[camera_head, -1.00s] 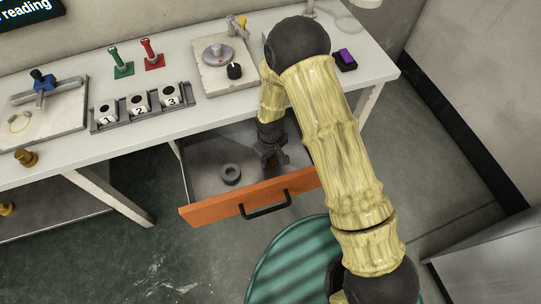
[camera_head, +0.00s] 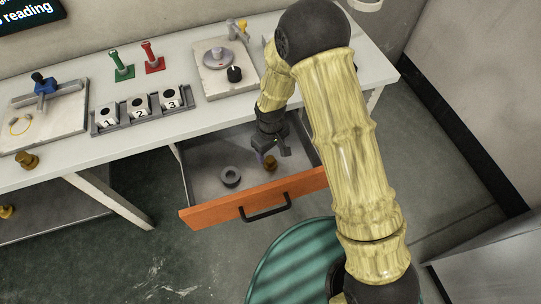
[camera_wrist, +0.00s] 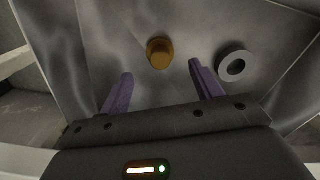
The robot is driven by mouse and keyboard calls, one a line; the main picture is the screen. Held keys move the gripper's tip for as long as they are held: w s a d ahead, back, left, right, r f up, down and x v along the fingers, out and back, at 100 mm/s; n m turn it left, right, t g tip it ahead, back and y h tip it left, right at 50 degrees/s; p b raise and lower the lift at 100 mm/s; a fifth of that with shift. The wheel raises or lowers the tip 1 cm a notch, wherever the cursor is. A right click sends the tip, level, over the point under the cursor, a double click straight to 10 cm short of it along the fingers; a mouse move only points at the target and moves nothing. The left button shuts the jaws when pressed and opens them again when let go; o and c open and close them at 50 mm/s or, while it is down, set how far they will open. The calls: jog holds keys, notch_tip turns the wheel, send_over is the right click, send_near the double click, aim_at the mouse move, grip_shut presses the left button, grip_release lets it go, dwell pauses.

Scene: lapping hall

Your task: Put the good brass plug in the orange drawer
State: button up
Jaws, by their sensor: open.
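A brass plug (camera_head: 270,162) lies in the open orange drawer (camera_head: 248,203), to the right of a grey ring (camera_head: 230,176). In the wrist view the plug (camera_wrist: 159,53) sits on the drawer floor beyond my fingertips, apart from them. My gripper (camera_head: 272,148) is just above the plug, inside the drawer's opening. The wrist view shows my gripper (camera_wrist: 160,85) open, with nothing between its purple fingers. Another brass plug (camera_head: 27,161) lies on the bench at the left. Part of a brass piece (camera_head: 6,211) shows below the bench at the left edge.
The bench (camera_head: 140,133) holds a rack (camera_head: 143,113) of numbered blocks 1, 2 and 3, green (camera_head: 122,66) and red (camera_head: 152,57) stamp-like pieces, and a pale plate (camera_head: 225,72) with a dial. The drawer's front handle (camera_head: 265,208) sticks out. A green round surface (camera_head: 295,262) is below.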

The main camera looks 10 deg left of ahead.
aim_at(272, 159)
notch_tip(272, 159, up, 6)
jog(key=shift+f, duration=0.1)
dwell(0.6)
jog(key=s+d+r+m+t, duration=0.1)
jog(key=s+d+r+m, duration=0.1)
jog(key=d+r, duration=0.3)
jog(key=s+d+r+m, duration=0.2)
jog(key=d+r+m, duration=0.3)
jog(key=d, duration=0.7)
jog(key=s+d+r+m+t, duration=0.1)
jog(key=s+d+r+m, duration=0.2)
jog(key=d+r, duration=0.2)
jog(key=d, duration=0.3)
jog(key=shift+d+r+m+t, duration=0.3)
jog(key=shift+d+r+m, duration=0.05)
jog(key=shift+d+m, duration=0.05)
jog(key=shift+s, duration=0.1)
